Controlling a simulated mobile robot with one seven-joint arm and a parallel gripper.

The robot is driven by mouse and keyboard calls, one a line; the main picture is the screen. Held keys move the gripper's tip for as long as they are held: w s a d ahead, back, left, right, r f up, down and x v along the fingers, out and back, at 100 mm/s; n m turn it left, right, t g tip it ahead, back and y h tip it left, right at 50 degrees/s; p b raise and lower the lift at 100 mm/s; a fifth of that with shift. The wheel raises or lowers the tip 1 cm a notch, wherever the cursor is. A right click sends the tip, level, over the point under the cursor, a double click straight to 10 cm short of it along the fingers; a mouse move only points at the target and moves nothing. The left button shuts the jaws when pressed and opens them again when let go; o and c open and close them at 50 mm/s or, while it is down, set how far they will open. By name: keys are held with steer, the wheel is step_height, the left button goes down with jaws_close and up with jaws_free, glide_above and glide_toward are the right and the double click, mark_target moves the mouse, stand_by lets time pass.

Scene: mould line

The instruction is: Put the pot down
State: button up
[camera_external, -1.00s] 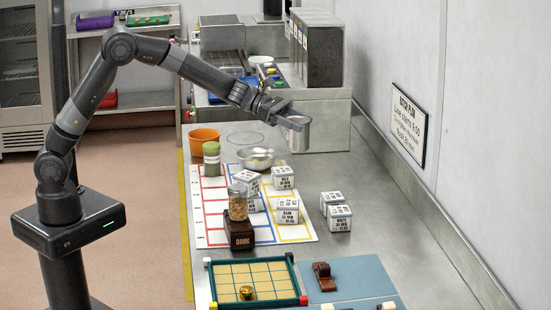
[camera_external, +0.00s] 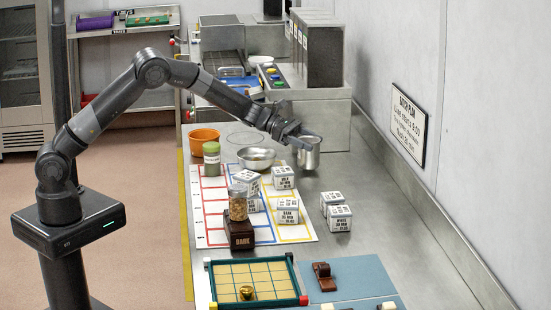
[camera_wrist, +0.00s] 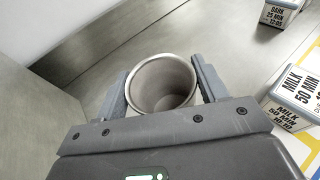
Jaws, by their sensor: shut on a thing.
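The pot (camera_external: 309,153) is a small metal cup, upright, at the right end of my arm in the outside view. My gripper (camera_external: 302,140) is shut on it. In the wrist view the pot (camera_wrist: 162,84) sits between the two fingers of my gripper (camera_wrist: 160,92), and its inside looks empty. The pot is low over or at the steel counter (camera_external: 345,175), to the right of the metal bowl (camera_external: 257,158). I cannot tell whether its bottom touches the counter.
White labelled blocks (camera_external: 340,217) stand on the counter and on a mat with coloured lines (camera_external: 213,215). An orange bowl (camera_external: 204,138) and a green-topped jar (camera_external: 211,158) are at left. A steel machine (camera_external: 318,120) stands behind. The counter right of the pot is clear.

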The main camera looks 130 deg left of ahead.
steer(key=shift+f, duration=0.35)
steer(key=shift+f, duration=0.15)
steer(key=o, duration=1.1)
steer(key=shift+c, duration=0.2)
steer(key=v, duration=1.2)
